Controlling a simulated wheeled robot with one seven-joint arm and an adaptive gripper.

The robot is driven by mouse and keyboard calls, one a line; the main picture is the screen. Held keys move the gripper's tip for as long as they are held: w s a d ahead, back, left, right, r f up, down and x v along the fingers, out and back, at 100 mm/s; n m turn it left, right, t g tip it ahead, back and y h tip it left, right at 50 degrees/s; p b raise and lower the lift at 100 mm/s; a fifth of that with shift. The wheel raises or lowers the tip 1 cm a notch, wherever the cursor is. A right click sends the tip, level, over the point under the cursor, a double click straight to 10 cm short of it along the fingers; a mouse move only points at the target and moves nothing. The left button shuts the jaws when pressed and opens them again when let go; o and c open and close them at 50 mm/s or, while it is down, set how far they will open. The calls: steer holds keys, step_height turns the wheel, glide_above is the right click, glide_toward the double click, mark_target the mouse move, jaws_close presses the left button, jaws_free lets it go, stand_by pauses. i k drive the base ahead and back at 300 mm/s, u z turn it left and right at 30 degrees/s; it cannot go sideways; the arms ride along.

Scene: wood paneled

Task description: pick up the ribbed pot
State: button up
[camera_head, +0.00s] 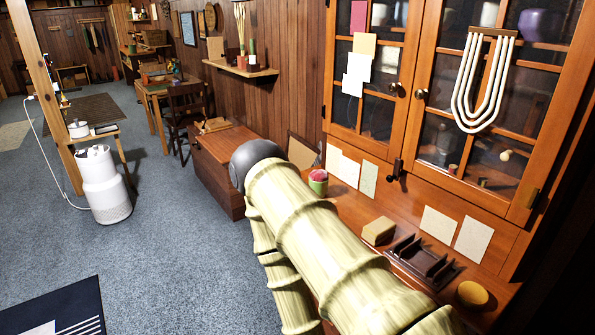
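A small round pot (318,182) stands on the wooden cabinet ledge (352,212), near its far left end. My arm, pale and banded with a dark grey rounded joint, fills the lower middle and hides part of the ledge. My gripper is not in view.
A tan block (378,231) and a dark slotted rack (422,262) stand on the ledge. Glass-fronted cabinet doors (405,100) rise behind it. A wooden chest (222,160) is beyond the arm.

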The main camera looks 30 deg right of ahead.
mark_target(319, 180)
steer(key=i, duration=1.05)
steer(key=z, duration=2.55)
steer(key=k, duration=0.2)
steer(key=u, duration=1.3)
